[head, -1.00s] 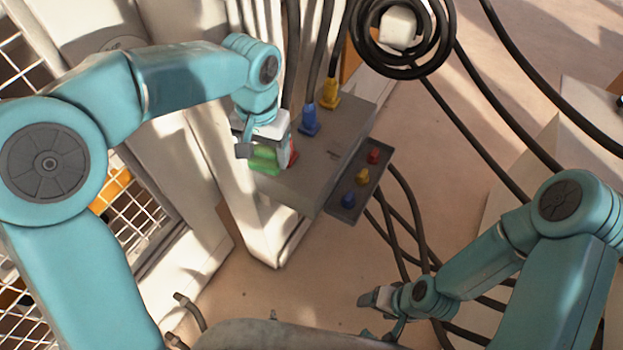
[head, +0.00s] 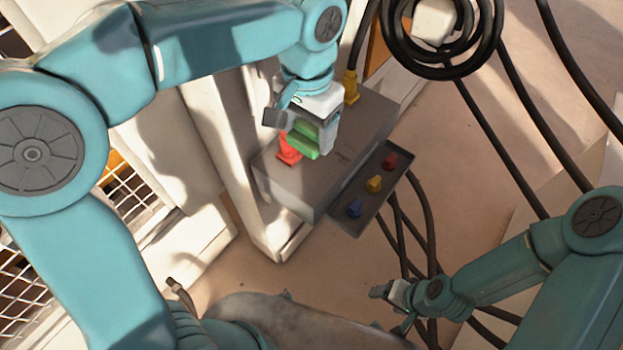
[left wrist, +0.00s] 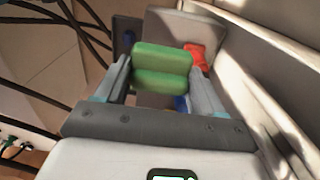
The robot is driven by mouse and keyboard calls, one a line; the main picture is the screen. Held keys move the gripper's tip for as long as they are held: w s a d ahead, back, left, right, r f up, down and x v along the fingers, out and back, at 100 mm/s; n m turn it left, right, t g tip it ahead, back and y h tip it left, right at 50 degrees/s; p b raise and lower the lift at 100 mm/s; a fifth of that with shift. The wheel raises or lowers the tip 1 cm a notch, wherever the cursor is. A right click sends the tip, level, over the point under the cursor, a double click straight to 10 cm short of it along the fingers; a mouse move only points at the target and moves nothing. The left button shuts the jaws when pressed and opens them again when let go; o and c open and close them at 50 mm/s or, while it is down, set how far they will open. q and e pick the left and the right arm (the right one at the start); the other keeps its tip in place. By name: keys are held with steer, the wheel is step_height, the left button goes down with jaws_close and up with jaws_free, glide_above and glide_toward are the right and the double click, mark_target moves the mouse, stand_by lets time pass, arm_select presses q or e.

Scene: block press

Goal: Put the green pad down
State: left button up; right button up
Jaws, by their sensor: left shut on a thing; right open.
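My left gripper (head: 301,132) is shut on the green pad (head: 303,142) and holds it over the near part of the grey box (head: 335,160). In the left wrist view the green pad (left wrist: 162,58) sits between the two fingers, with the grey box behind it. A red plug (head: 288,152) stands on the box just left of the pad; it also shows in the left wrist view (left wrist: 195,56). I cannot tell whether the pad touches the box. My right gripper (head: 382,291) is open and empty, low and away from the box.
A dark tray (head: 343,222) on the box's right side holds small red, yellow and blue pieces. A yellow plug (head: 351,86) stands at the box's far end. Coiled black hose (head: 440,68) hangs beyond, and loose cables run right of the box.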

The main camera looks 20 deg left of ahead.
mark_target(306, 136)
arm_select(q)
steer(key=f, duration=1.5)
steer(key=shift+s+a+f+b, duration=0.15)
steer(key=shift+s+f+b, duration=0.1)
steer(key=shift+b, duration=0.1)
steer(key=shift+w+f, duration=0.2)
steer(key=shift+f, duration=0.25)
steer(key=shift+s, duration=0.15)
steer(key=o, duration=0.9)
steer(key=shift+f, duration=0.15)
steer(key=shift+o, duration=0.2)
step_height(306, 136, up, 12)
steer(key=shift+r+p, duration=0.25)
steer(key=shift+p, duration=0.05)
